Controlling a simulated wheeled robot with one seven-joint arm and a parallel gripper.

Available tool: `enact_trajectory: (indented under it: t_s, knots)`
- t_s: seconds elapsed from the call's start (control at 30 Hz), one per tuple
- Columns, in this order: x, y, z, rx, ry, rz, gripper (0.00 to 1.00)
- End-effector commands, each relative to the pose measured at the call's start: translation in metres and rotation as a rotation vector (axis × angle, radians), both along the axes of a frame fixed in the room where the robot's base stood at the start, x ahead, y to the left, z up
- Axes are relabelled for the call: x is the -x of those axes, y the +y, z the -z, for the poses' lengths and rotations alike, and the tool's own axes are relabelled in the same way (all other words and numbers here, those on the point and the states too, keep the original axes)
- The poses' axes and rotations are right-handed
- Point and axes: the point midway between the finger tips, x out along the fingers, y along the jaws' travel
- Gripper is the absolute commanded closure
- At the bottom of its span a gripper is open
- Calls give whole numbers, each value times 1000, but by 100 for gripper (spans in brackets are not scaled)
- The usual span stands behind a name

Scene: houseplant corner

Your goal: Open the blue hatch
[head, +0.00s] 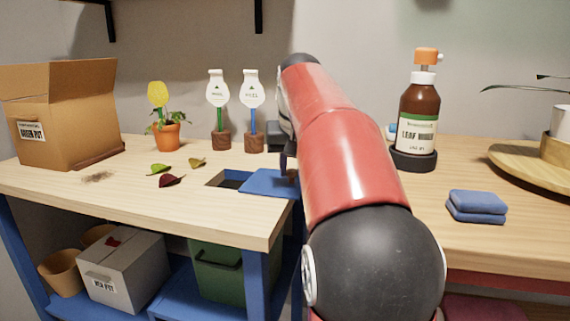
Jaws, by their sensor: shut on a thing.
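The blue hatch (262,184) is a flat blue panel on the wooden worktop, just left of my red arm. A dark rectangular opening (226,180) shows along its left side, so the hatch stands at least partly open. My gripper (288,170) is at the right part of the hatch, pointing down, and is shut on it, seemingly at a small brownish grip. My arm hides most of the gripper and the hatch's right end.
Several leaves (171,181) lie left of the opening. Behind are a potted plant (168,134) and two bottle-shaped signs (218,90). A cardboard box (68,115) stands left. A green bin (218,270) sits below.

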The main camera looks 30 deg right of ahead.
Motion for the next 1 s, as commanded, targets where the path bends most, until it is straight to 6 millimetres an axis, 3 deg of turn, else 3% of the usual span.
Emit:
enact_trajectory:
  t_s: [0.07,0.1,0.27,0.57,1.0]
  knots:
    - [-1,0,-1,2,-4,-1,100]
    - [-1,0,-1,2,-4,-1,74]
    - [-1,0,-1,2,-3,-1,54]
    - [0,1,-3,2,-2,0,54]
    - [23,10,-64,2,-4,-1,54]
